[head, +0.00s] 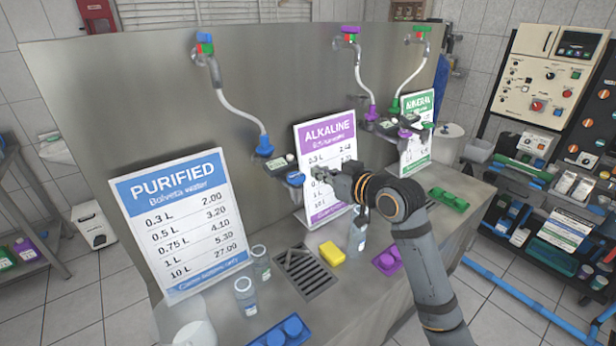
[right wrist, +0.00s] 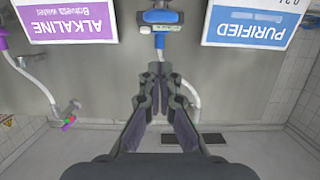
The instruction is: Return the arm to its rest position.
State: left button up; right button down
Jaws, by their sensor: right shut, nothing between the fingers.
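My right arm (head: 422,255) reaches in from the lower right of the head view. Its gripper (head: 322,173) is shut and empty, in front of the purple ALKALINE sign (head: 328,150). The fingertips are close to a blue nozzle fitting (head: 295,179) under a small metering unit; I cannot tell whether they touch. In the right wrist view the closed fingers (right wrist: 161,72) point toward a blue fitting (right wrist: 160,17), with the signs appearing upside down. My left gripper is not in view.
Below the arm, the counter holds glass bottles (head: 246,297), a drain grate (head: 304,272), a yellow sponge (head: 332,254), a blue cap tray (head: 283,332) and a purple tray (head: 388,262). The blue PURIFIED sign (head: 182,220) stands left. A steel back panel (head: 130,100) runs behind.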

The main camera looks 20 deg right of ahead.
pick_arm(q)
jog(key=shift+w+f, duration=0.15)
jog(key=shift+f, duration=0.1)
pick_arm(e)
jog(key=shift+v, duration=0.9)
